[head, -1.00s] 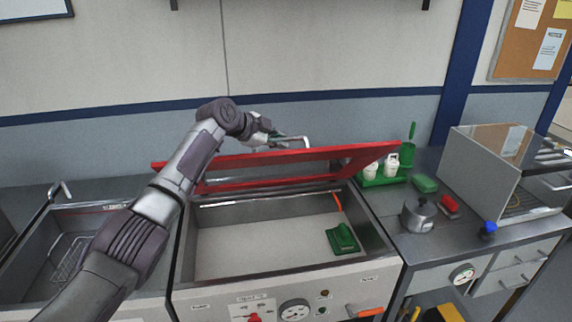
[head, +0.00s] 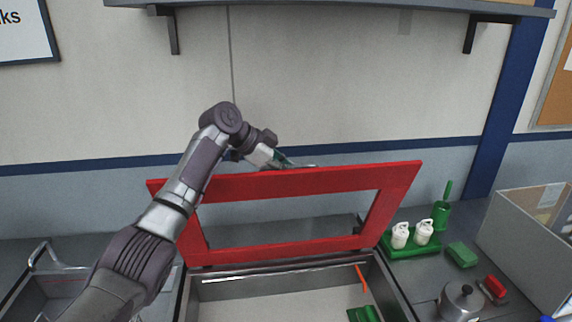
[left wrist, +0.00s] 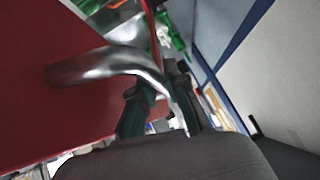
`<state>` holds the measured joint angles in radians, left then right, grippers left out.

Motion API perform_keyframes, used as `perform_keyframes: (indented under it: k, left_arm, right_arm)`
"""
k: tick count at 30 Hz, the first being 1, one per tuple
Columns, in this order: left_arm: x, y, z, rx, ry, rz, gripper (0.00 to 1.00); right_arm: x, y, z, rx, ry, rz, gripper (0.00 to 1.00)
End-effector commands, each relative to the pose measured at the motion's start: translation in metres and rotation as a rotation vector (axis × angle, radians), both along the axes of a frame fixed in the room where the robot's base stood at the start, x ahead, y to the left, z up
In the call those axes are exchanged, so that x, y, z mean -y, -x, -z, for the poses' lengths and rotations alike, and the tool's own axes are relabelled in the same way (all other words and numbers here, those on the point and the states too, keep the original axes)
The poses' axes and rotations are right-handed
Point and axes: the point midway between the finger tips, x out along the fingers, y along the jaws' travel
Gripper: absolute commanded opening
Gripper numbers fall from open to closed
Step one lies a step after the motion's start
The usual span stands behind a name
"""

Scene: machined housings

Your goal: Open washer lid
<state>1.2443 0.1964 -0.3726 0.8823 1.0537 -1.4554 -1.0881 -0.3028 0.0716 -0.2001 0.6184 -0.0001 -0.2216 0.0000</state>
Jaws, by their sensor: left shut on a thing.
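The washer lid (head: 290,183) is a red frame with a window, raised nearly upright at the back of the washer (head: 275,292). It also shows as a red surface in the left wrist view (left wrist: 45,80). My left gripper (head: 285,161) is behind the lid's top edge, partly hidden. In the left wrist view the left gripper (left wrist: 160,100) is shut on the curved metal lid handle (left wrist: 115,65). In the head view only a sliver of the handle shows above the edge. My right gripper is not in view.
A green tray (head: 412,247) with white bottles (head: 400,235) stands right of the washer. A green block (head: 462,254), a red brush (head: 495,287) and a metal pot (head: 460,300) lie nearby. A shelf (head: 330,5) hangs on the wall above. A green item (head: 364,314) sits inside the basin.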

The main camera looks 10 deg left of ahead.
Motion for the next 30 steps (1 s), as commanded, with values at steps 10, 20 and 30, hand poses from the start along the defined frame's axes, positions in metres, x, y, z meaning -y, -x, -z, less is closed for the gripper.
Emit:
perform_keyframes:
  k: [10,20,30]
  left_arm:
    - [-0.001,0.001,0.004,-0.008,-0.007,-0.001,0.0]
    - [-0.001,0.0,0.002,-0.005,-0.005,0.0,0.39]
    - [-0.015,0.008,-0.014,0.0,-0.004,-0.002,0.39]
  right_arm:
    - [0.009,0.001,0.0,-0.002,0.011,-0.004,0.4]
    - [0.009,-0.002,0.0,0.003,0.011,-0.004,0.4]
    - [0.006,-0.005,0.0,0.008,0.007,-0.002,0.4]
